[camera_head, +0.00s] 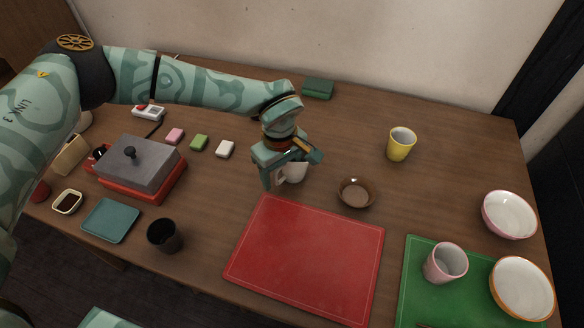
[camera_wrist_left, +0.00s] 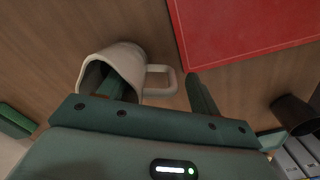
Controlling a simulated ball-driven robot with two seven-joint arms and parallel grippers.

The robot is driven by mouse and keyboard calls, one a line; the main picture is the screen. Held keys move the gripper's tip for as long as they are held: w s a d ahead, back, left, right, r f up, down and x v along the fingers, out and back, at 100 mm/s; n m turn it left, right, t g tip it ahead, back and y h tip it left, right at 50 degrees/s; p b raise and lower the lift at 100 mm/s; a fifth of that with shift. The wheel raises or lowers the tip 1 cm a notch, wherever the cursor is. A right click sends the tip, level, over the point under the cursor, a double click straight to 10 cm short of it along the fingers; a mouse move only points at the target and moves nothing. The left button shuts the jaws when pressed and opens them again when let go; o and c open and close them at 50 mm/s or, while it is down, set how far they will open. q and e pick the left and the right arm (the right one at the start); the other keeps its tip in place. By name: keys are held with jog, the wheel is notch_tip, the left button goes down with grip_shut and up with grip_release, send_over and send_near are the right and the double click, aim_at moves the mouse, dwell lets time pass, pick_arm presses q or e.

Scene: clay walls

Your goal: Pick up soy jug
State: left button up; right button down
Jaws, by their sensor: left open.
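The soy jug, a small off-white jug with a loop handle, stands on the wooden table (camera_head: 345,120) just behind the red mat. In the head view the jug (camera_head: 294,175) is partly hidden by my left gripper (camera_head: 290,172), which is right over it. In the left wrist view the jug (camera_wrist_left: 128,57) shows its open mouth and its handle. My left gripper (camera_wrist_left: 157,90) is open there. One finger overlaps the jug's mouth and seems to reach into it; the other is past the handle, so the wall and handle lie between them. My right gripper is not in view.
The red mat (camera_head: 305,260) lies in front of the jug. A brown bowl (camera_head: 356,193) stands close at the right, a yellow cup (camera_head: 401,144) farther right. A black cup (camera_head: 164,236) and a grey-lidded red pot (camera_head: 140,165) stand left.

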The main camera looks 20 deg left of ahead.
pick_arm(q)
jog(key=shift+f, duration=0.8)
jog(key=shift+r, duration=0.1)
jog(key=shift+c, duration=1.2)
jog(key=c, duration=1.1)
jog(key=shift+r, duration=0.15)
